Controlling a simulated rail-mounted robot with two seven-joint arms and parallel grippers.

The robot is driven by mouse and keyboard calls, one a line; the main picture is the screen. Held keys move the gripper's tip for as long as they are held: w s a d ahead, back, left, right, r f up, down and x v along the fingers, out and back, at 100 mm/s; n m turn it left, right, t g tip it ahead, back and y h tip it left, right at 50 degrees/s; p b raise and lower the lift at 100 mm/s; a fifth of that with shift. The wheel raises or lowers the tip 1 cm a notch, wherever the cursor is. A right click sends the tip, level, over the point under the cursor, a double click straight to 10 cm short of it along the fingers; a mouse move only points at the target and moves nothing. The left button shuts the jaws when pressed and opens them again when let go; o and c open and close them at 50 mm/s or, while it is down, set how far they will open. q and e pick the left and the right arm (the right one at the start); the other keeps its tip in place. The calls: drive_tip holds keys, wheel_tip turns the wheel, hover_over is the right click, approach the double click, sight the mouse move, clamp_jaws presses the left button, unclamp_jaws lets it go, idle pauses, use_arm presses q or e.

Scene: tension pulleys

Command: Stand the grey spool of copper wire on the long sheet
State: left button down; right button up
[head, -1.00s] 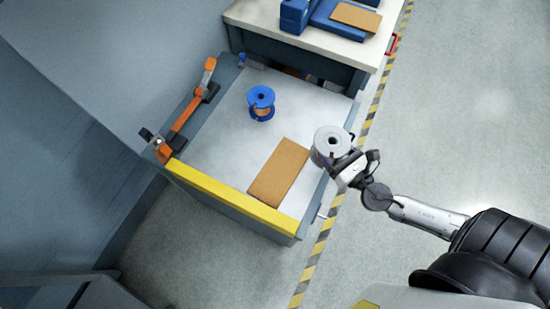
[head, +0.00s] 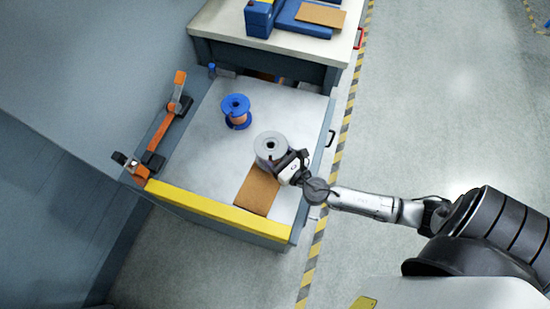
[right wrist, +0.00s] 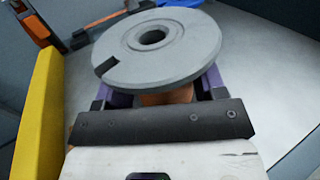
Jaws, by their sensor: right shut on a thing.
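The grey spool of copper wire (head: 270,145) is upright in my right gripper (head: 286,163), at the far end of the long sheet. In the right wrist view the spool's grey top flange (right wrist: 158,44) fills the upper middle, and a bit of copper winding (right wrist: 166,97) shows between the fingers of my right gripper (right wrist: 160,92). The long brown sheet (head: 257,194) lies on the table; its far end is hidden behind the spool and gripper. I cannot tell whether the spool touches the sheet. My left gripper is not in view.
A blue spool of copper wire (head: 236,110) stands on the grey table top (head: 205,140), left of and behind the grey one. A yellow bar (head: 215,208) runs along the near edge. An orange and black device (head: 168,125) sits at the left edge. A white bench (head: 220,22) stands behind.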

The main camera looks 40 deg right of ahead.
sight(278, 162)
drive_tip(key=shift+f+b, duration=1.05)
drive_tip(key=shift+f, duration=0.8)
drive_tip(key=shift+d+f, duration=0.1)
drive_tip(key=shift+f, duration=0.05)
drive_tip(key=o, duration=1.4)
